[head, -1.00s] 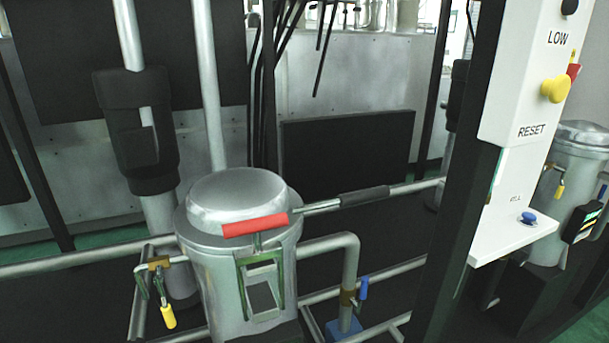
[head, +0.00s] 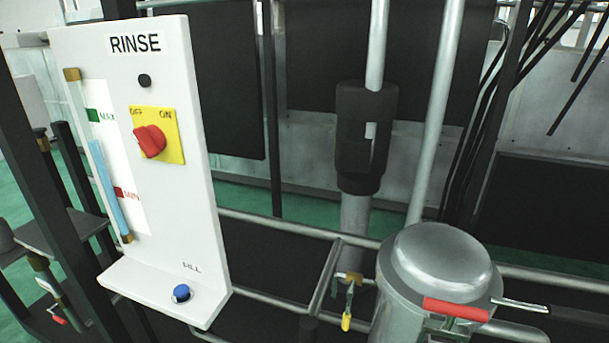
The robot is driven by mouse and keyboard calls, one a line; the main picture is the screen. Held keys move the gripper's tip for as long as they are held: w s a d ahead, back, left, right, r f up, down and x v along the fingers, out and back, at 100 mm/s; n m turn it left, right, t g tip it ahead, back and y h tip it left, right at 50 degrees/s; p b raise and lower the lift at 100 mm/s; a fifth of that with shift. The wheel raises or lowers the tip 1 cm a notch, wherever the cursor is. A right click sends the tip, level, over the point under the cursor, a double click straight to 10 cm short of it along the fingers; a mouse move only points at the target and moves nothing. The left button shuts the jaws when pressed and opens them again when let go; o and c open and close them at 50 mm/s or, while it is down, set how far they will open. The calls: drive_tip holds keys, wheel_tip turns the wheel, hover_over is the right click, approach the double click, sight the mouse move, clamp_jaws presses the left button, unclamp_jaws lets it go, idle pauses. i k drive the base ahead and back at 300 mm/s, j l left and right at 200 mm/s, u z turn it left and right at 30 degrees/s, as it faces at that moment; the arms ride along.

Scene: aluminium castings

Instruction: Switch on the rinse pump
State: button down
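A white panel (head: 185,225) labelled RINSE stands at the left in the head view. On it is a red rotary knob (head: 150,141) on a yellow plate (head: 173,137) marked OFF and ON. The knob's narrow end seems to point left, towards the OFF side. A dark round lamp or button (head: 144,81) sits above the plate and looks unlit. A sight tube (head: 107,190) with blue liquid between MAX and MIN marks runs down the panel's left side. A blue button (head: 181,292) marked FILL is on the lower ledge. My gripper is not in view.
A metal canister (head: 440,270) with a red-handled lever (head: 457,309) stands at the lower right. A yellow-handled valve (head: 346,320) hangs beside it. Horizontal pipes run behind the panel. A black post (head: 45,140) stands at the panel's left edge.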

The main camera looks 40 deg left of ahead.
sight(151, 140)
drive_tip(key=u, duration=1.6)
